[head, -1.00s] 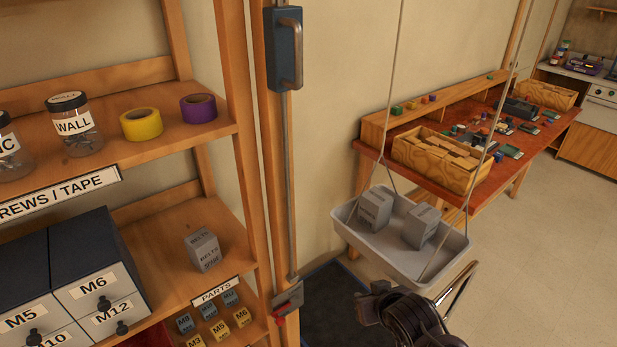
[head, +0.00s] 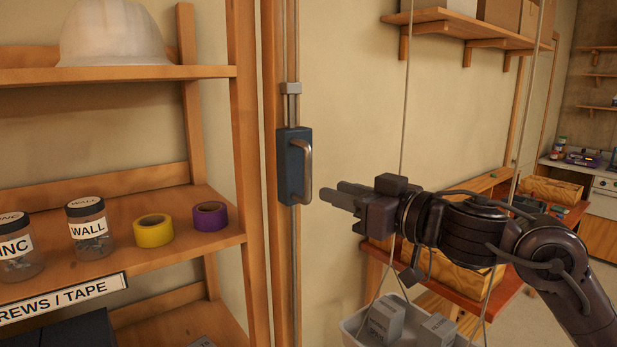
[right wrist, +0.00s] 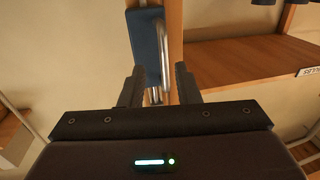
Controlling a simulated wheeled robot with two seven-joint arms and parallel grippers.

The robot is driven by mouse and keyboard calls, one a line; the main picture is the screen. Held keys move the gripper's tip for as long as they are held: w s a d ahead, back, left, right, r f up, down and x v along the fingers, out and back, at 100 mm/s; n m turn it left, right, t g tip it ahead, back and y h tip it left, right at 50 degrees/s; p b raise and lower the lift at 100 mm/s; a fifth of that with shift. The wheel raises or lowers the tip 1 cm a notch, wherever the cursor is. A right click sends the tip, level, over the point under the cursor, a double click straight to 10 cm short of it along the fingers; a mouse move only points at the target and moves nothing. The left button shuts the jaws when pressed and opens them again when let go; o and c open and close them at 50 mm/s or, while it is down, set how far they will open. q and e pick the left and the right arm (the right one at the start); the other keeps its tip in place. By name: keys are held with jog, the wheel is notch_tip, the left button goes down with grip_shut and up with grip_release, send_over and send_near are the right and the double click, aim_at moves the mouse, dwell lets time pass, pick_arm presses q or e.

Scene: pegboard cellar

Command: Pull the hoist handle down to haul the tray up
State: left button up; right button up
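The hoist handle is a curved metal grip (head: 307,169) on a dark blue block (head: 287,165), set on a vertical rail by the shelf post. It also shows in the right wrist view (right wrist: 164,57). My right gripper (head: 338,197) is open and empty, just right of the grip and pointing at its lower part. In the right wrist view its fingers (right wrist: 158,84) stand on either side of the grip's lower end in the picture, with a small gap before it. The grey tray (head: 353,331) hangs on cords below my right arm, holding two grey boxes. My left gripper is not in view.
Shelves at left hold a white helmet (head: 112,35), jars, yellow tape (head: 153,231) and purple tape (head: 209,216). A wooden post (head: 268,250) stands beside the rail. A red-topped bench is behind the tray, with a wall shelf (head: 450,20) above.

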aim_at(308, 194)
jog(key=p+x, duration=0.1)
jog(key=x, duration=0.2)
jog(key=r+p+x, duration=0.1)
jog(key=p+x, duration=0.1)
jog(key=x, duration=0.2)
jog(key=shift+a+r, duration=0.2)
jog(key=shift+a, duration=0.15)
grip_shut()
